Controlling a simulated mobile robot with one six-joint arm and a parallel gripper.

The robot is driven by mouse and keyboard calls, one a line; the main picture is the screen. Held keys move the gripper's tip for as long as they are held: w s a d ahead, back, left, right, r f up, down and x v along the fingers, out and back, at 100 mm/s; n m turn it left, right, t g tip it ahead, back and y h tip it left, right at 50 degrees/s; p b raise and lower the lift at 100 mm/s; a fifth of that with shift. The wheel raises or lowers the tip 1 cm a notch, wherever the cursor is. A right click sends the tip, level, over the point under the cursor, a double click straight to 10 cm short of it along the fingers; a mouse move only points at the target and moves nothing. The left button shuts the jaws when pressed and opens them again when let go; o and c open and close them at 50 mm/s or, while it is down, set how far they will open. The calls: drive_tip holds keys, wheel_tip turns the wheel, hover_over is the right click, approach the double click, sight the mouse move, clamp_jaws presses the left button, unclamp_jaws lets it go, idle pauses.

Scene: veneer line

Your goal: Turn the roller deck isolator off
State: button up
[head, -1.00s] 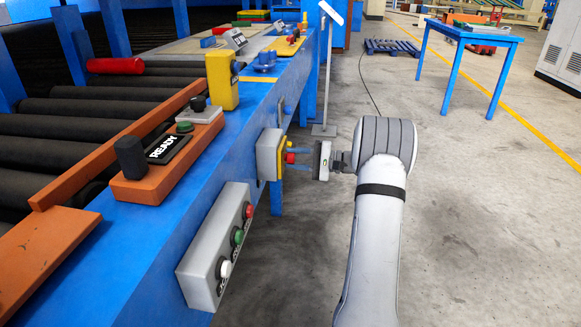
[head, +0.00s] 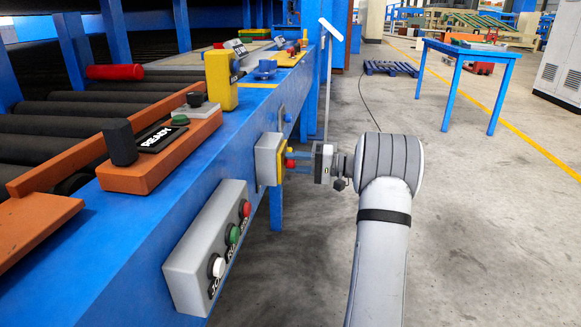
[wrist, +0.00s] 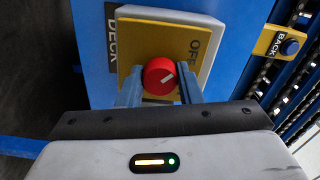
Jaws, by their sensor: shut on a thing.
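The roller deck isolator is a grey box (head: 267,160) with a yellow plate and a red knob (head: 290,163), on the side of the blue frame. In the wrist view the red knob (wrist: 160,77) sits on the yellow plate (wrist: 185,48), with "OFF" lettering at its right and a "DECK" label (wrist: 112,32) at the left. The white mark on the knob slants toward the upper right. My gripper (head: 300,160) reaches it from the right, and its fingers are shut on the knob, one on each side.
A grey box with white, green and red buttons (head: 210,247) hangs on the frame nearer to me. A yellow "BACK" button box (wrist: 283,44) is at the right in the wrist view. The floor right of my arm is clear up to a blue table (head: 470,50).

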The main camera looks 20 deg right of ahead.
drive_tip(key=shift+d, duration=0.3)
drive_tip(key=o, duration=0.7)
drive_tip(key=shift+o, duration=1.4)
drive_tip(key=shift+a, duration=0.1)
drive_tip(key=p+v, duration=0.3)
drive_tip(key=v, duration=0.5)
drive_tip(key=shift+a, duration=0.1)
